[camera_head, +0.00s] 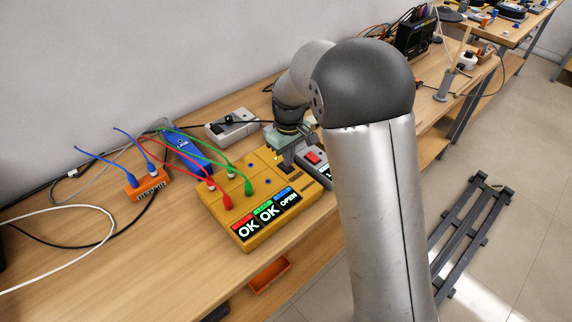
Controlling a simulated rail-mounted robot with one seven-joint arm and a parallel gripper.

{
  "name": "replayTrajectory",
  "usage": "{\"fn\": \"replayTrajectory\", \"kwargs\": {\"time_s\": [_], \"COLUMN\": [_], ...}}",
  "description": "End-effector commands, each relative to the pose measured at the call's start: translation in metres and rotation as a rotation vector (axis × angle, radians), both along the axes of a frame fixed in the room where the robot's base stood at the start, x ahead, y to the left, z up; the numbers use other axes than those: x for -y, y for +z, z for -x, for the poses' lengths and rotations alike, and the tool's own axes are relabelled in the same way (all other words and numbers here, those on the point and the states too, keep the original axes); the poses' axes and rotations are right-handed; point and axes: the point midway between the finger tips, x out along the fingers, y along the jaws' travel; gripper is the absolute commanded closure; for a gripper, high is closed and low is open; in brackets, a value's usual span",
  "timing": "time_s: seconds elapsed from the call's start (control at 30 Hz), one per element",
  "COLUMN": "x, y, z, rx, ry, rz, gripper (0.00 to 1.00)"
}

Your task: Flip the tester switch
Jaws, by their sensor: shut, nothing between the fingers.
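The yellow tester box (222,215) sits on the wooden bench, tilted display strip facing me. Its displays (268,213) read OK, OK and OPEN under red, green and blue labels. Red and green plugs (227,201) stand in its sockets. My gripper (284,165) is shut and empty, pointing down at the tester's right rear part. I cannot tell whether the fingertips touch the box. I cannot make out the tester switch; the gripper may cover it. A red rocker (313,157) shows on a grey unit just right of the gripper, partly hidden by my arm.
An orange block (148,187) with blue plugs lies left of the tester. A blue device (184,151) and a white-grey power strip (232,126) are behind it. Loose cables cross the left bench. My arm hides the bench at right.

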Motion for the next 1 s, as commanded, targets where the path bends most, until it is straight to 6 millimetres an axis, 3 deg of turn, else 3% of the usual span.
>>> {"fn": "replayTrajectory", "kwargs": {"time_s": [1.0], "x": [0.000], "y": [-0.016], "z": [0.000], "rx": [0.000], "ry": [0.000], "rz": [0.000], "gripper": [1.00]}}
